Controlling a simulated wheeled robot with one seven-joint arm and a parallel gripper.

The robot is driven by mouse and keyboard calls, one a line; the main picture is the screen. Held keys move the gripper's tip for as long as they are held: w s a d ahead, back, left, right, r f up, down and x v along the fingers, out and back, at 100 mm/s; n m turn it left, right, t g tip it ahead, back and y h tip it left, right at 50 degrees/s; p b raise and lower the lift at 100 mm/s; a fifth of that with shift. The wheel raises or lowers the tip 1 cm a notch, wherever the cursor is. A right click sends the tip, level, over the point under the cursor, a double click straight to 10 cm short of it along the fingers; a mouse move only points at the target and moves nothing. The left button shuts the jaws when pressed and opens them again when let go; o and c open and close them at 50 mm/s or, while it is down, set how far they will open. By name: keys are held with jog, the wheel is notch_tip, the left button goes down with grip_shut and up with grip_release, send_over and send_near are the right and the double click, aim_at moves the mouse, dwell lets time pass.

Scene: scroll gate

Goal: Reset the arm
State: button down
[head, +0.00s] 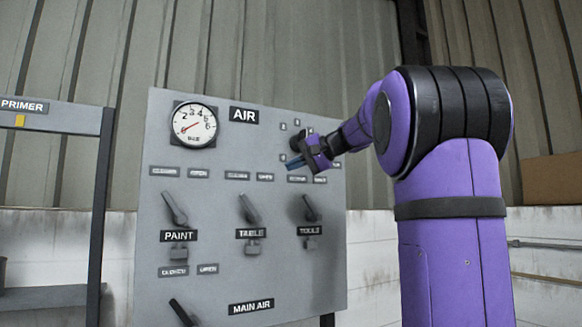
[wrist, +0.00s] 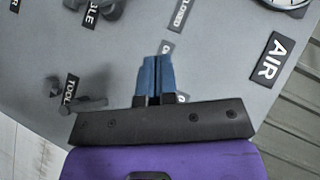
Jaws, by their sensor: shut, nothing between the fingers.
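My purple arm reaches from the right toward a grey air panel (head: 215,290). My gripper (head: 292,163) is in front of the panel's upper right, above the lever marked TOOLS (head: 311,208). In the wrist view its blue fingers (wrist: 152,78) are together with nothing between them. They point along the panel face; whether they touch it I cannot tell. The gripper partly covers small labels and a round dark part behind it.
The panel has a gauge (head: 194,124), an AIR sign (head: 244,116), and levers marked PAINT (head: 174,209), TABLE (head: 249,209) and MAIN AIR (head: 183,313). A rack marked PRIMER (head: 60,117) stands at left. A cardboard box (head: 552,179) is at far right.

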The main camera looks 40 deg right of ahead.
dwell(0.3)
jog(key=s+a+f+n+g, duration=0.1)
jog(key=s+a+f+g, duration=0.3)
jog(key=a+f, duration=0.6)
jog(key=s+a+f+n+g+h, duration=0.1)
jog(key=s+a+f+n+h, duration=0.1)
jog(key=s+a+f, duration=0.2)
jog(key=s+a+f+n+g+h, duration=0.1)
jog(key=s+a+f+n+h, duration=0.1)
jog(key=s+a+f, duration=0.3)
jog(key=s+a+f+n+g+h, duration=0.1)
jog(key=s+a+f+n, duration=0.2)
jog(key=s+f, duration=0.8)
notch_tip(320, 180, down, 4)
jog(key=shift+s+a+r+h, duration=0.25)
jog(key=shift+a+h, duration=0.15)
jog(key=shift+a, duration=0.75)
